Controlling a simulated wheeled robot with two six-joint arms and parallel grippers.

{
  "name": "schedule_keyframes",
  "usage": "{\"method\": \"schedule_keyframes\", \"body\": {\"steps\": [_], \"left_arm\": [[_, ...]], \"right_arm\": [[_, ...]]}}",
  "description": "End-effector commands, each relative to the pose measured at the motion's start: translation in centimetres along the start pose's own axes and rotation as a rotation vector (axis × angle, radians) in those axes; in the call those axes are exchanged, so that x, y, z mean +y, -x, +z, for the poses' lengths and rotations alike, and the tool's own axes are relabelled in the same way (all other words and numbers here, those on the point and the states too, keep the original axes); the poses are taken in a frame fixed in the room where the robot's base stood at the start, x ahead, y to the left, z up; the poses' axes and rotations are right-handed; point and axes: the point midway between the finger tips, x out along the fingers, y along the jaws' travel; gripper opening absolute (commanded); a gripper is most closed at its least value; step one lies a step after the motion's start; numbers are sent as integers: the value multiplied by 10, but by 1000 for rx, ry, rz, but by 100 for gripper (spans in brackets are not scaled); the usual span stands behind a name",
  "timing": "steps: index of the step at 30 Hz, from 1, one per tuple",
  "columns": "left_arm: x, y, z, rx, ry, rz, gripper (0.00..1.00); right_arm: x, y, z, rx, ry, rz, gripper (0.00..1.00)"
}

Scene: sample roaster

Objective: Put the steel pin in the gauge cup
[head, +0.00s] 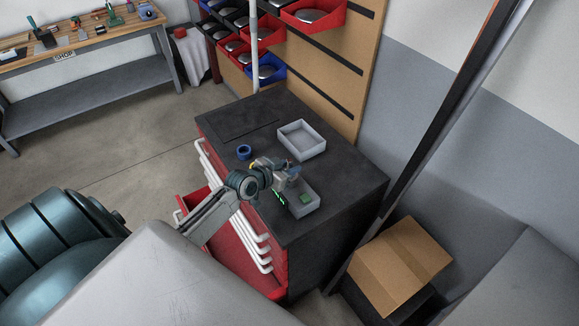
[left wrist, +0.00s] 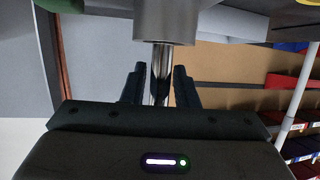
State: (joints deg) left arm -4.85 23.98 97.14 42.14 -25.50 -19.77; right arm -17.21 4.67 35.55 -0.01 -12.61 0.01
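My left gripper (head: 290,176) is above the black cabinet top, beside the small grey tray. In the left wrist view its two dark fingers (left wrist: 160,85) stand close on either side of a shiny steel pin (left wrist: 162,62). They appear shut on it, though the contact is hard to see. A thicker grey cylinder (left wrist: 165,20) is at the pin's upper end in that view. A blue ring-shaped object (head: 244,152) stands on the cabinet top; I cannot tell whether it is the gauge cup. My right gripper is not in view.
The black cabinet top (head: 345,182) has free room at right. A larger light grey tray (head: 322,148) stands behind the gripper. The small grey tray (head: 308,212) holds a green block (head: 306,198). A red drawer (head: 190,203) stands open. A cardboard box (head: 402,264) is at lower right.

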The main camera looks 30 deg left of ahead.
Motion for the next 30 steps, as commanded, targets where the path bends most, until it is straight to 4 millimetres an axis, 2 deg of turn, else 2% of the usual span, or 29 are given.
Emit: {"method": "schedule_keyframes", "body": {"steps": [11,14,23,30], "left_arm": [[0,1,-2,0,0,0,39],[-1,7,-1,-2,-2,-1,39],[0,65,-1,-4,-7,2,39],[0,105,-3,-4,-5,-1,39]], "right_arm": [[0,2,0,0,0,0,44],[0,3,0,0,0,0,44],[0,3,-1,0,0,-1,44],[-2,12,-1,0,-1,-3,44]]}}
